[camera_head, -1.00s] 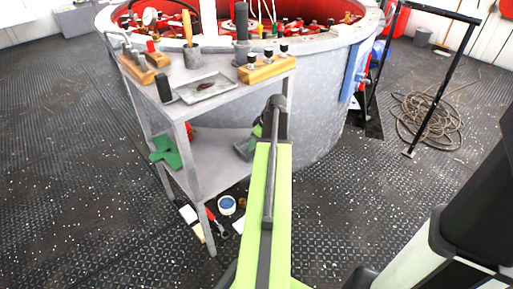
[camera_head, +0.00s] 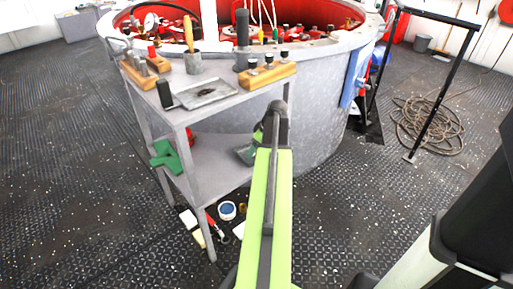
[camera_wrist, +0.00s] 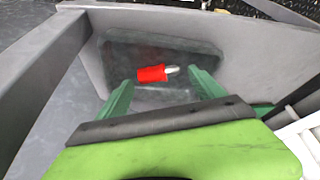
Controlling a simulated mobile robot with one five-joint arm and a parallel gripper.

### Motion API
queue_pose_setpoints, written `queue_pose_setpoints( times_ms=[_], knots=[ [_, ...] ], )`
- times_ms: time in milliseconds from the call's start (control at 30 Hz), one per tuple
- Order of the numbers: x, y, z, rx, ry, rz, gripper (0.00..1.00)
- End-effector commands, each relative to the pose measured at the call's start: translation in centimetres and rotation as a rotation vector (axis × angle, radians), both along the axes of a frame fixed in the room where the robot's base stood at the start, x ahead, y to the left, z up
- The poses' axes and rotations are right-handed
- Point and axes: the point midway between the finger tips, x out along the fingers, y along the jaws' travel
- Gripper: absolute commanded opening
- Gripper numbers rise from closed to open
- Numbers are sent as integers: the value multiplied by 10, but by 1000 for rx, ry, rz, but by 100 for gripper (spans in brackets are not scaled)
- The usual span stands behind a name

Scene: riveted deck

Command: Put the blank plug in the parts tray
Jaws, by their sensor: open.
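The parts tray appears to be the shallow grey tray (camera_head: 222,90) on the top of the grey cart, with a small dark thing lying in it. My gripper (camera_wrist: 162,80) is open and empty, its two green fingers apart. In the head view it is partly hidden by my arm, beside the lower shelf. Between and beyond the fingers, in the wrist view, lies a red piece with a silver tip (camera_wrist: 152,74) on a dark rounded patch. It may be the blank plug, but I cannot tell. A red thing (camera_head: 190,137) also shows on the lower shelf.
On the cart top (camera_head: 185,75) stand a black block (camera_head: 165,94), a wooden block with pegs (camera_head: 267,75), a dark cylinder and a cup with a brush. A green piece (camera_head: 166,156) is at the lower shelf. Tools and a blue-lidded tin (camera_head: 227,210) lie on the floor. Coiled rope (camera_head: 428,122) is at right.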

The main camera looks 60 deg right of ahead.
Motion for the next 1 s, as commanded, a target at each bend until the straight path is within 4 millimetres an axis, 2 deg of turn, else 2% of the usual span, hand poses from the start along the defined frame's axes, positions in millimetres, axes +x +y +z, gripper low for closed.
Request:
queue_pose_setpoints(
  times_ms=[500,633,1000],
  knots=[
    [-39,5,103,1,0,-2,78],
    [-45,5,111,1,0,-2,78],
    [-46,5,109,1,0,-2,78]
  ],
)
